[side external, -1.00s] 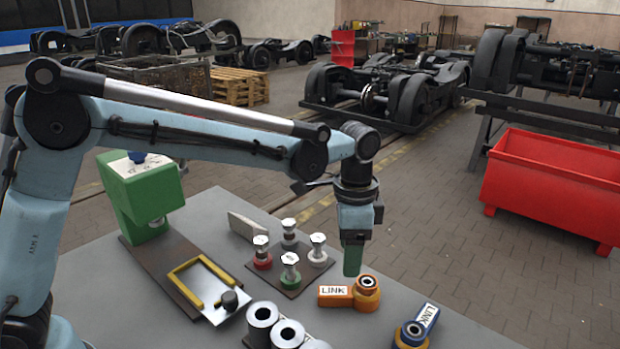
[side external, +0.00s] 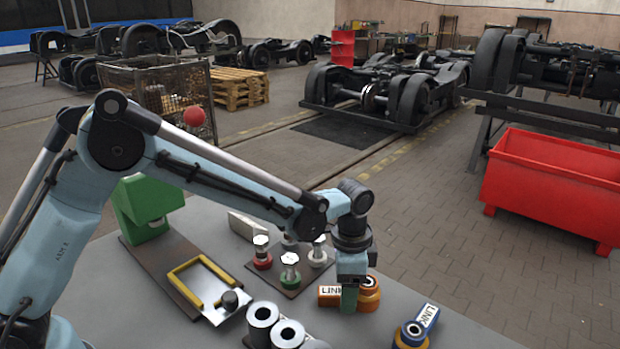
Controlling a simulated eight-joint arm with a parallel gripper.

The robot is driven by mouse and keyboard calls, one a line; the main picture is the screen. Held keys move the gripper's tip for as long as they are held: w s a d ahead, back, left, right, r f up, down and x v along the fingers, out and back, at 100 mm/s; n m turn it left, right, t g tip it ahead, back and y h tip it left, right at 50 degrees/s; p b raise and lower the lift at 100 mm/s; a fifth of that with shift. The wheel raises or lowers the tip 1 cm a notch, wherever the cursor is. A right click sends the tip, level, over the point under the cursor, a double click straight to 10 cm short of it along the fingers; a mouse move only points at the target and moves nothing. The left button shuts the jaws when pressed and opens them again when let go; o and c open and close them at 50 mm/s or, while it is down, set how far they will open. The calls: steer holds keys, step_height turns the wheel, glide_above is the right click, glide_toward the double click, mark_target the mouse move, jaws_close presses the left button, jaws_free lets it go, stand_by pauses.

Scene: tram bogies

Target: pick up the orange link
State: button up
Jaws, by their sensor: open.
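The orange link (side external: 369,299) lies on the grey table, with its round ring end at the right and its white LINK label (side external: 330,291) at the left. My gripper (side external: 349,302) points straight down over the link's narrow body, between the label and the ring. Its green finger hides the middle of the link and part of the label. The jaws are open. The far finger is hidden, and I cannot tell whether the fingers touch the link.
A blue link (side external: 415,329) lies at the right front. Bolts with red, green and white bases stand on a dark plate (side external: 291,283) to the left. Metal rings (side external: 263,316) stand at the front. A green press (side external: 143,205) and yellow-framed plate (side external: 205,285) are further left.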

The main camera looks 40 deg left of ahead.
steer(key=shift+c, duration=0.2)
jaws_close()
steer(key=shift+r, duration=0.15)
